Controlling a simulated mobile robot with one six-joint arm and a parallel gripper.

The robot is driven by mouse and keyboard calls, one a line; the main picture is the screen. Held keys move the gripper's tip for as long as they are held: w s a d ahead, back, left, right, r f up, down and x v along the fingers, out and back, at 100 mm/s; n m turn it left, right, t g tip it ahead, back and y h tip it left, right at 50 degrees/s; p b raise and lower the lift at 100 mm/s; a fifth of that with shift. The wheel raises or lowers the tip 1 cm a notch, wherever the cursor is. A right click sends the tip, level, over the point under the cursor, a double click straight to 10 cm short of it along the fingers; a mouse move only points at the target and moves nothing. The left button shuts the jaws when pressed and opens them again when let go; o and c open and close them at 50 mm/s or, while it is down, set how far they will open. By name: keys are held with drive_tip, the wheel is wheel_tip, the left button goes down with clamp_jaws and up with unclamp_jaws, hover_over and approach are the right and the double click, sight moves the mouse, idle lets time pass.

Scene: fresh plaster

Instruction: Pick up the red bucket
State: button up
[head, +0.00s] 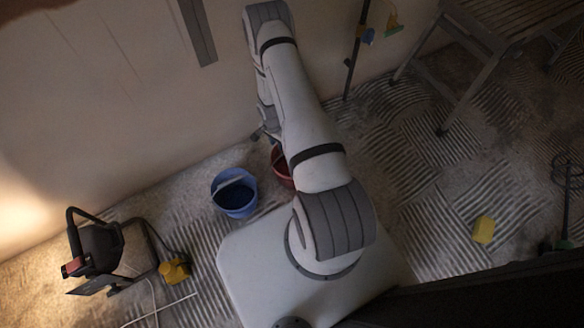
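The red bucket (281,168) stands on the floor near the wall, just right of a blue bucket. My own arm covers most of it, so only its left part shows. My arm rises from my white base and reaches over toward the wall. My gripper is mostly hidden behind the arm; a small dark part near the red bucket's upper left may belong to it, but I cannot tell. Whether anything is held cannot be seen.
A blue bucket (235,193) with a pale handle stands close on the left. A black work lamp (96,248) and a yellow item (174,271) with a cable lie further left. A yellow block (484,230) lies on the ridged floor at right. A trestle table (500,30) stands at upper right.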

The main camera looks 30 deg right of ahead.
sight(279, 156)
drive_tip(key=f+b, duration=0.1)
drive_tip(key=f, duration=0.1)
drive_tip(key=f+b, duration=0.1)
drive_tip(key=f, duration=0.1)
drive_tip(key=s+f+b, duration=0.1)
drive_tip(key=f, duration=0.2)
drive_tip(key=shift+d, duration=0.1)
drive_tip(key=shift+r, duration=0.15)
drive_tip(key=shift+c, duration=0.4)
clamp_jaws()
